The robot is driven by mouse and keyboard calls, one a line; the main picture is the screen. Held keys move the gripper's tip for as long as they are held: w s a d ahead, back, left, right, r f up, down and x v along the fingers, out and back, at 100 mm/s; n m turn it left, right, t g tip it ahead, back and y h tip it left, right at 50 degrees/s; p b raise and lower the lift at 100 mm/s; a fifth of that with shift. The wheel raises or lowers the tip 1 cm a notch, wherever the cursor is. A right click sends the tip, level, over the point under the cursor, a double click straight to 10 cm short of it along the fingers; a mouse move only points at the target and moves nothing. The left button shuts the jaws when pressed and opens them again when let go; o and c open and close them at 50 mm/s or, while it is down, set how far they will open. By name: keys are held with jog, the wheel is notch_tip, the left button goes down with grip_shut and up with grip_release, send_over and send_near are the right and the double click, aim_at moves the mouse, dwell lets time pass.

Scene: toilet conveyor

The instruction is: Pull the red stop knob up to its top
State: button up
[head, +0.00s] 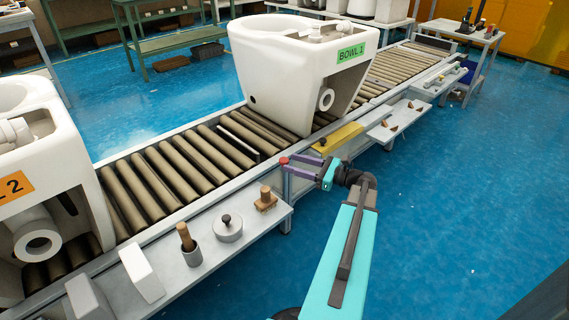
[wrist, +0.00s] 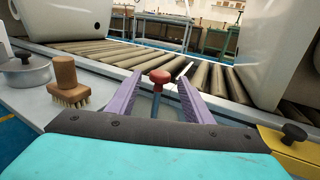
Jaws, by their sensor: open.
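The red stop knob (head: 284,160) is a small round red cap near the conveyor's front edge, just past the fingertips in the head view. In the wrist view the red knob (wrist: 160,76) sits on a thin blue-grey stem (wrist: 156,104). My gripper (head: 291,165) has purple fingers and reaches in from the right. In the wrist view my gripper (wrist: 160,82) is open, with one finger on either side of the knob and stem. Gaps show on both sides, so it holds nothing. The foot of the stem is hidden behind the gripper body.
White Bowl 1 (head: 285,75) and Bowl 2 (head: 40,150) stand on the roller conveyor (head: 190,160). A brush (head: 265,200), a lidded pot (head: 228,228) and other items stand on the front shelf. A yellow block (head: 338,138) with a black knob lies right of my gripper.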

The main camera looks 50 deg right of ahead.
aim_at(284, 159)
jog(key=shift+b+x, duration=0.5)
jog(key=shift+x, duration=1.8)
grip_shut()
